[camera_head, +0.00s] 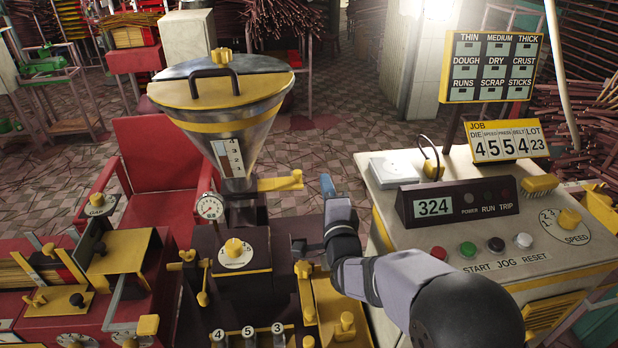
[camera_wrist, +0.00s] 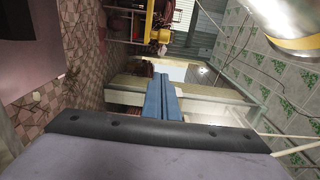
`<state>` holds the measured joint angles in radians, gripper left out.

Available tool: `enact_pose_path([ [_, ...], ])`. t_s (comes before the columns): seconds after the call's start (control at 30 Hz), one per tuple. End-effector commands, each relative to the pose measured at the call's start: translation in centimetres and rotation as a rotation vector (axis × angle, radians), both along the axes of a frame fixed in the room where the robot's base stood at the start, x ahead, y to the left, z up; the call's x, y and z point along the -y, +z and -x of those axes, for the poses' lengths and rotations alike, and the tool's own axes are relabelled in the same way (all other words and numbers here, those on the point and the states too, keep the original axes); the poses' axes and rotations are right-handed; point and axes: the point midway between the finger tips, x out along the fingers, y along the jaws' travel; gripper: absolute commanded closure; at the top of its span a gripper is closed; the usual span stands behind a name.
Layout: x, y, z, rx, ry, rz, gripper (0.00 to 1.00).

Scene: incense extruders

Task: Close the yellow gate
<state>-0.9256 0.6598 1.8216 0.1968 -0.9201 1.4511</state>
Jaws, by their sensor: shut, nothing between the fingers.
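The yellow gate (camera_head: 280,183) is a flat yellow bar sticking out to the right from the neck of the steel hopper (camera_head: 232,125), with a small knob at its outer end. My gripper (camera_head: 327,184) is just right of that end, at nearly the same height in the picture, and appears apart from it. Its blue fingers are shut together and empty, and they also show in the wrist view (camera_wrist: 162,98). The curved metal and yellow rim at the top right of the wrist view look like the hopper (camera_wrist: 290,25). I cannot make out the gate there.
A pressure gauge (camera_head: 210,207) and yellow-trimmed extruder body (camera_head: 240,255) stand below the hopper. The control console (camera_head: 480,240) with buttons is at the right. A red chair (camera_head: 160,150) stands behind the machine. The space right of the gate, around the fingers, looks open.

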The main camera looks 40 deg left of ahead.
Motion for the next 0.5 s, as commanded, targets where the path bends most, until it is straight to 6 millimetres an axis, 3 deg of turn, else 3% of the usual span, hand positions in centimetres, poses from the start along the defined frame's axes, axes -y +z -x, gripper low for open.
enact_pose_path([
  [0.1,-1.3,0.2,-0.7,0.000,0.002,0.001,1.00],
  [0.3,-3.3,0.1,0.6,0.000,0.002,0.001,1.00],
  [0.5,-4.1,0.0,1.1,0.000,0.000,0.000,1.00],
])
